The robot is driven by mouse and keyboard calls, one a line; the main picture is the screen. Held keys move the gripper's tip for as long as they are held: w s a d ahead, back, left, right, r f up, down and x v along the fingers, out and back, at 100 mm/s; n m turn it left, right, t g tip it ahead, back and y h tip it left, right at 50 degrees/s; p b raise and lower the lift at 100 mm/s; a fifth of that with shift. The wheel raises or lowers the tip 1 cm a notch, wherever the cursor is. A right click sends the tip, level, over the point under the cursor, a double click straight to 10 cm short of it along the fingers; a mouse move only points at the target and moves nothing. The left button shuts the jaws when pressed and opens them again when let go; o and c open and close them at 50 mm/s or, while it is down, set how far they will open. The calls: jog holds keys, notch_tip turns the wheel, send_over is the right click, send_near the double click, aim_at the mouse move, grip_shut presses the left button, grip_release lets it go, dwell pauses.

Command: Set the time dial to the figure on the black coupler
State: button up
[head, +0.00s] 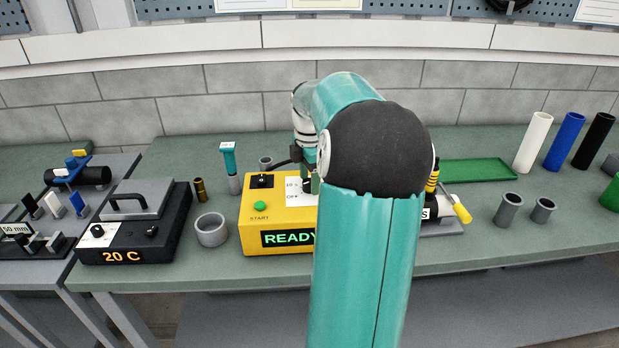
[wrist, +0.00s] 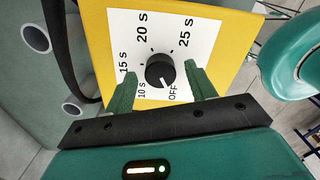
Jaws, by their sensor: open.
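The time dial (wrist: 160,72) is a round black knob on a white plate marked OFF, 10 s, 15 s, 20 s and 25 s. Its white mark points toward OFF in the wrist view. My gripper (wrist: 161,74) is open, with one green finger on each side of the knob; I cannot tell whether either touches it. The dial sits on a yellow box (head: 252,228) reading READY, partly hidden by my arm in the head view. A black tube (head: 594,141) stands at the far right; I cannot tell whether it is the black coupler, and no figure on it is readable.
A black heater (head: 140,228) reading 20 C stands left of the box. A grey ring (head: 211,230) lies between them. Grey sleeves (head: 508,209), a green tray (head: 475,170), a white tube (head: 533,142) and a blue tube (head: 565,141) are on the right.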

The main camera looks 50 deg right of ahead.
jog(key=shift+f, duration=0.15)
jog(key=c, duration=1)
